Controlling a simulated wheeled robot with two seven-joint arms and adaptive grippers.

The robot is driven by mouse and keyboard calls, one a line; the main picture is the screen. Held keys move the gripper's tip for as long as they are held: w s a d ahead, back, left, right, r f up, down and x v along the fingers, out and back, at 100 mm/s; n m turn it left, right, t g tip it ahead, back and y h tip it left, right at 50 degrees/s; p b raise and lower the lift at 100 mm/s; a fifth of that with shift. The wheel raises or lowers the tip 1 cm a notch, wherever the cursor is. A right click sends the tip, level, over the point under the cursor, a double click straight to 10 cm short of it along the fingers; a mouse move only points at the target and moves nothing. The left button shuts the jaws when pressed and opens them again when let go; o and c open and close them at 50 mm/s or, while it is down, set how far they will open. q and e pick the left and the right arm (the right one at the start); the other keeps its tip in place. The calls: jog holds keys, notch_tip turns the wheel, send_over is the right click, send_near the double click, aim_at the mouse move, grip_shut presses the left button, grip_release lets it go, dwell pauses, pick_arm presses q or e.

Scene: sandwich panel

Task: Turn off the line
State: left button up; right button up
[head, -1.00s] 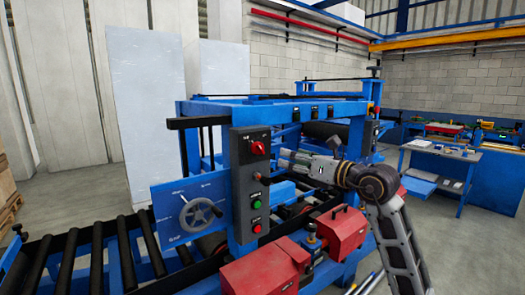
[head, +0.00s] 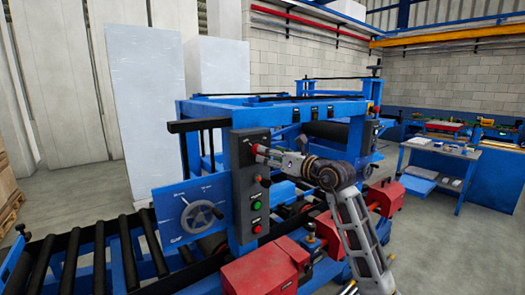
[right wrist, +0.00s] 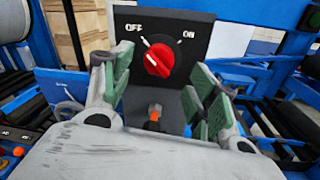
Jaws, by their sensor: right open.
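The grey control panel (head: 241,190) stands on the blue machine frame. Its red rotary knob (right wrist: 158,60) is labelled OFF at upper left and ON at upper right in the right wrist view. A pale line marks the knob's face; I cannot tell its exact setting. My right gripper (right wrist: 160,88) is open, with green-padded fingers on either side of the knob's line of sight, apart from it and empty. In the head view the right gripper (head: 267,154) is at the panel's top and partly covers the knob. My left gripper is not in view.
Below on the panel are a black selector with an orange tip (right wrist: 154,112), a green button (head: 257,205) and a red button (head: 257,227). A handwheel (head: 202,215) is at the left, with red motor housings (head: 262,270) below. Rollers (head: 85,262) extend left.

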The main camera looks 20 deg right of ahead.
jog(key=shift+p+x, duration=0.45)
jog(key=shift+x, duration=1.8)
jog(key=shift+s, duration=0.1)
jog(key=c, duration=1)
jog(key=shift+n+b, duration=0.35)
jog(key=shift+n, duration=0.15)
jog(key=shift+n+b, duration=0.35)
jog(key=shift+n, duration=0.25)
jog(key=shift+r, duration=0.1)
